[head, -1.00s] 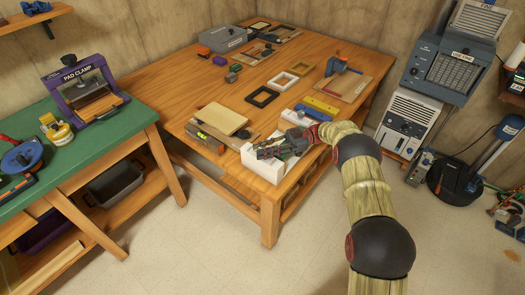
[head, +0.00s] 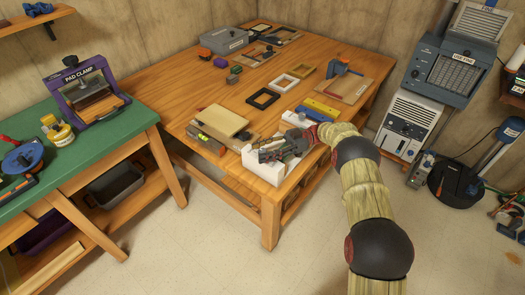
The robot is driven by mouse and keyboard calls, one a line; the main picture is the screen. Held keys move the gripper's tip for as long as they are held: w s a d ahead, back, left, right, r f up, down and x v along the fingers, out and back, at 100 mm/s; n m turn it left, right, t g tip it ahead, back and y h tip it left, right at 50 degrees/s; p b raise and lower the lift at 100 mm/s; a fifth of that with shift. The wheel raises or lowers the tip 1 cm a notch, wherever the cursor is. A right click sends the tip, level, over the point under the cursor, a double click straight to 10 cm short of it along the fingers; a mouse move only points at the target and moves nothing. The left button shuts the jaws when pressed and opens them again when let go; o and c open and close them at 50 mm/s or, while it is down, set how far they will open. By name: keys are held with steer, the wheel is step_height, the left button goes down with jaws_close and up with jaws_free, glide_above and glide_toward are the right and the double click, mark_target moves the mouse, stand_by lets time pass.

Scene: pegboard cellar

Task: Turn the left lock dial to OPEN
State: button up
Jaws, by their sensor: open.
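My gripper (head: 270,153) reaches in from the right over the front corner of the wooden table. It is open, at the white box-like holder (head: 260,175), and its fingertips are small and dark against it. Whether it touches anything there I cannot tell. I cannot make out a lock dial or the word OPEN in this view. The gripper and arm hide part of the white holder and whatever lies behind it.
A tan board (head: 222,121) lies left of my gripper. A yellow-and-blue piece (head: 320,107) and a black frame (head: 262,98) lie behind it. A grey case (head: 226,40) stands at the back. A green bench (head: 75,155) with a purple pad clamp (head: 84,82) is at left.

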steer(key=shift+d, duration=0.15)
steer(key=shift+v, duration=3.65)
steer(key=shift+w, duration=0.1)
